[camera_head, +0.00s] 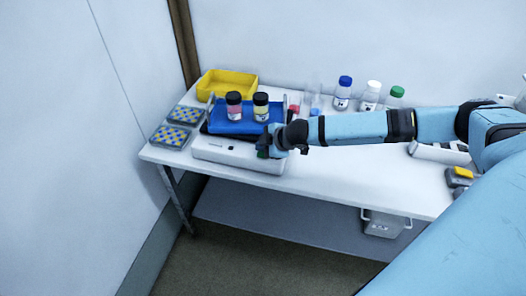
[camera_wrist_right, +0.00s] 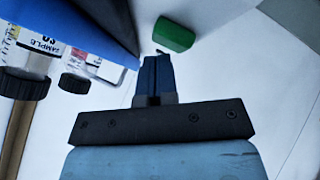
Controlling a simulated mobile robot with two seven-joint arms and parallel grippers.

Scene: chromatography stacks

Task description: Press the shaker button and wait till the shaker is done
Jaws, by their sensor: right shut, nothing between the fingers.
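The shaker (camera_head: 228,150) is a white box with a blue platform (camera_head: 224,124) on top, near the table's left end. Two dark-capped jars stand on the platform, one with pink contents (camera_head: 233,107) and one with yellowish contents (camera_head: 260,107). My right gripper (camera_head: 265,147) is at the right part of the shaker's front and hides that part. In the right wrist view, the fingers (camera_wrist_right: 157,62) are shut and empty. Their tips are close to a green button (camera_wrist_right: 174,34); I cannot tell whether they touch. My left gripper is not in view.
A yellow bin (camera_head: 228,80) stands behind the shaker, and two blue-and-yellow racks (camera_head: 186,115) (camera_head: 170,136) lie to its left. Bottles with blue (camera_head: 344,82), white (camera_head: 374,86) and green (camera_head: 397,92) caps stand at the back. The table front (camera_head: 340,185) is clear.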

